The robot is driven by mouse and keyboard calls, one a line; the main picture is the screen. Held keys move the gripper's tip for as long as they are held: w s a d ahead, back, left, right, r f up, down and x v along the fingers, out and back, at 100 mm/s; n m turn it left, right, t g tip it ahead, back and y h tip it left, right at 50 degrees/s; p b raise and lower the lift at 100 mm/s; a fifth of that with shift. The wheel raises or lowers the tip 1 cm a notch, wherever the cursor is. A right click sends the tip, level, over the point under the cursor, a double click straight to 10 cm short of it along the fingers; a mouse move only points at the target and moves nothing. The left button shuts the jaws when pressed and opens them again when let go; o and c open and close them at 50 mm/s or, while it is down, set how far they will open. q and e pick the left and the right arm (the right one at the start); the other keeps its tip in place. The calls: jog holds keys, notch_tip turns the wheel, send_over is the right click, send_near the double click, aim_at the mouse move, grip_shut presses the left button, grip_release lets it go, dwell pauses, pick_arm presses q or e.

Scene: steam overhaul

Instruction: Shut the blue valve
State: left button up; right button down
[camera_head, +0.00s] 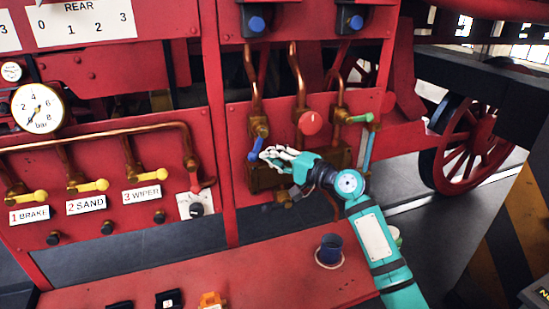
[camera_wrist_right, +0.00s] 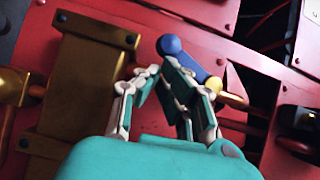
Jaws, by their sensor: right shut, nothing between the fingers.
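The blue valve (camera_head: 255,149) is a short blue lever below a brass fitting on the red panel, hanging down and slightly tilted. In the right wrist view the blue valve (camera_wrist_right: 186,54) lies just beyond the fingertips. My right gripper (camera_head: 266,154) is shut and empty, its fingertips right beside the lever; whether they touch it I cannot tell. The gripper also shows in the wrist view (camera_wrist_right: 166,72). My left gripper is not in view.
A red round knob (camera_head: 310,122) and a green lever (camera_head: 360,118) sit right of the blue valve. A brass block (camera_head: 265,178) is below it. A dark blue cup (camera_head: 330,249) stands on the red shelf (camera_head: 265,266). Yellow levers (camera_head: 88,186) line the left panel.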

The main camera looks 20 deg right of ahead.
jog(key=a+r+m+t+h+b, duration=0.1)
jog(key=a+m+t+b, duration=0.5)
jog(key=m, duration=0.8)
jog(key=shift+a+r+t, duration=0.15)
jog(key=shift+r+t, duration=0.35)
jog(key=shift+t, duration=0.3)
jog(key=shift+s+h, duration=0.1)
jog(key=shift+h, duration=0.3)
